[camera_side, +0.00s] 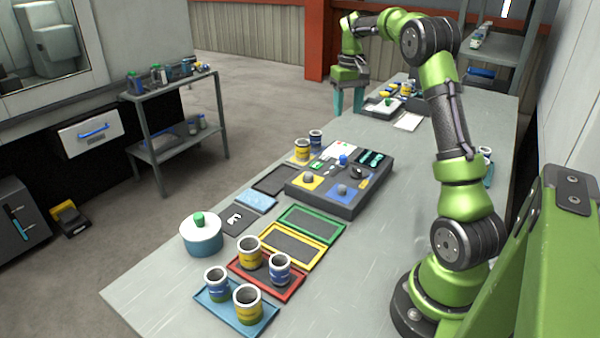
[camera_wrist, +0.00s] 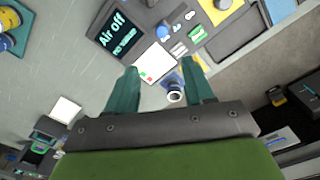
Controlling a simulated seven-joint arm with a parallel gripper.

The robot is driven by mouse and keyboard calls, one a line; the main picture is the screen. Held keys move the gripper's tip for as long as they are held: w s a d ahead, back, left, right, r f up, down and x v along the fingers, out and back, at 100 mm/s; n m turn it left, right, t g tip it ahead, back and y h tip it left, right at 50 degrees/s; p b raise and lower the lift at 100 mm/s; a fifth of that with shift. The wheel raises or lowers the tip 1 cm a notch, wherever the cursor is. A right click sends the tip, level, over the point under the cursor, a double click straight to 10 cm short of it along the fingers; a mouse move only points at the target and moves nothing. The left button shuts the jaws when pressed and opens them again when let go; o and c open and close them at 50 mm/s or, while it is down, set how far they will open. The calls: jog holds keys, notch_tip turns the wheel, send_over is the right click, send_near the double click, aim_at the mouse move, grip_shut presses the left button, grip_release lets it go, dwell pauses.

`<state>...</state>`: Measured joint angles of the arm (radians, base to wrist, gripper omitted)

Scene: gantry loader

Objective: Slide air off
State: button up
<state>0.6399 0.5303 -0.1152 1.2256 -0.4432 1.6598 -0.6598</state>
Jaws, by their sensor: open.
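The dark control panel (camera_side: 325,198) stands on the bench. Teal lettering "Air off" shows on a black label (camera_wrist: 112,28) at the top of the wrist view. The same label (camera_side: 371,158) is at the panel's back right in the side view. A slider handle beside it cannot be made out clearly. My gripper (camera_side: 348,100) is open and empty, its teal fingers pointing down, above and behind the panel in the side view. In the wrist view, my gripper (camera_wrist: 160,68) has its fingers apart, with the white card (camera_wrist: 153,65) showing between them.
A blue knob (camera_side: 343,159) and a green block (camera_wrist: 196,33) sit on the panel. Mugs (camera_side: 302,150) stand just left of it. Coloured trays (camera_side: 312,223), more mugs and a lidded pot (camera_side: 202,238) occupy the front.

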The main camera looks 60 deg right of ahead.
jog(key=shift+r, duration=1.3)
jog(key=s+a+n+t, duration=0.1)
jog(key=s+a, duration=0.3)
jog(key=a, duration=0.7)
jog(key=s+a+n+t+y, duration=0.1)
jog(key=s+a+t, duration=0.2)
jog(key=a, duration=0.9)
jog(key=s+a+t+y, duration=0.1)
jog(key=s+a+t, duration=0.2)
jog(key=a, duration=0.9)
jog(key=s, duration=0.3)
jog(key=shift+s+a+r+n, duration=0.2)
jog(key=shift+s+r+n, duration=0.05)
jog(key=shift+r+n, duration=0.15)
